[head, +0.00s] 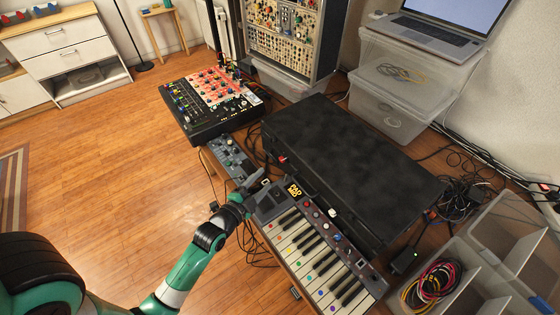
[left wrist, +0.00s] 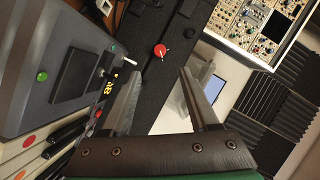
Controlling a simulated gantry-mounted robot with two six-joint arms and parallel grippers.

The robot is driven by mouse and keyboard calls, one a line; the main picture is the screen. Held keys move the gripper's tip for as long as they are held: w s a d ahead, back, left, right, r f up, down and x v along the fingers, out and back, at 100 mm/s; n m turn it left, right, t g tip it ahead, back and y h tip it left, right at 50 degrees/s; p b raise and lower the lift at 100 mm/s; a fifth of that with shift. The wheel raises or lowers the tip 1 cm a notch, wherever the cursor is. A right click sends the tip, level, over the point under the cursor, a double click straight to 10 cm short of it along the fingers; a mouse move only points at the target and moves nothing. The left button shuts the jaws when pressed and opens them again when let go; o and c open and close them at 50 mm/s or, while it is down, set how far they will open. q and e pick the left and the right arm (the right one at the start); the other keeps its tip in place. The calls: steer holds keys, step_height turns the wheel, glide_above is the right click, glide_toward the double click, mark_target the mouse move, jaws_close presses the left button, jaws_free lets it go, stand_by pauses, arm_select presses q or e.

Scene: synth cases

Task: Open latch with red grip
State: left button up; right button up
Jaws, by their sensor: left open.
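A long black case (head: 350,165) lies closed on the desk behind the keyboard. A latch with a red grip (head: 283,159) sits on its front side near the left end. In the left wrist view the red grip (left wrist: 160,50) shows against the dark case, just beyond and between the fingertips. My left gripper (head: 262,181) is over the keyboard's left end, in front of the latch and apart from it. In the left wrist view its two fingers (left wrist: 160,76) are spread with nothing between them. My right gripper is in neither view.
A keyboard (head: 315,250) lies directly in front of the case, with a small grey device (head: 230,158) left of it. A mixer (head: 210,100) stands farther back left. Clear bins (head: 510,245) and cables (head: 432,283) are at the right. Open floor lies left.

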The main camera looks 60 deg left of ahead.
mark_target(282, 161)
arm_select(q)
steer(key=b+x, duration=0.3)
steer(key=x, duration=0.7)
steer(key=shift+w+a, duration=0.3)
steer(key=shift+w, duration=0.1)
jaws_close()
